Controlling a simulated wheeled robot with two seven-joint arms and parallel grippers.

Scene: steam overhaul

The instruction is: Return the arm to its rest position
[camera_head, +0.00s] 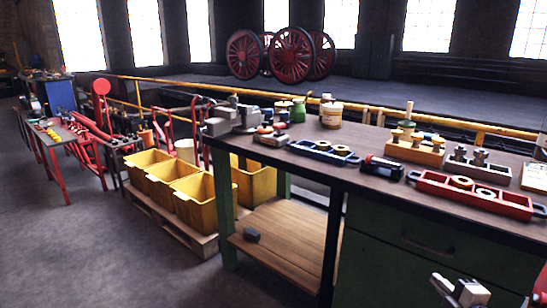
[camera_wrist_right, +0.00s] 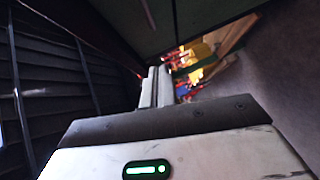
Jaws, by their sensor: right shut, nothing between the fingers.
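My right gripper (camera_head: 442,285) shows at the lower right of the head view, in front of the green workbench (camera_head: 400,235) and below its top. In the right wrist view its fingers (camera_wrist_right: 156,80) lie close together, shut, with nothing held between them. The rest of the right arm is mostly cut off by the frame edge. My left gripper is not in the head view.
The workbench top holds a blue tray (camera_head: 322,152), a red tray (camera_head: 470,194), a wooden block (camera_head: 415,150) and a black-and-red cylinder (camera_head: 383,167). Yellow crates (camera_head: 205,200) stand left of the bench. Grey floor (camera_head: 80,250) at left is clear.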

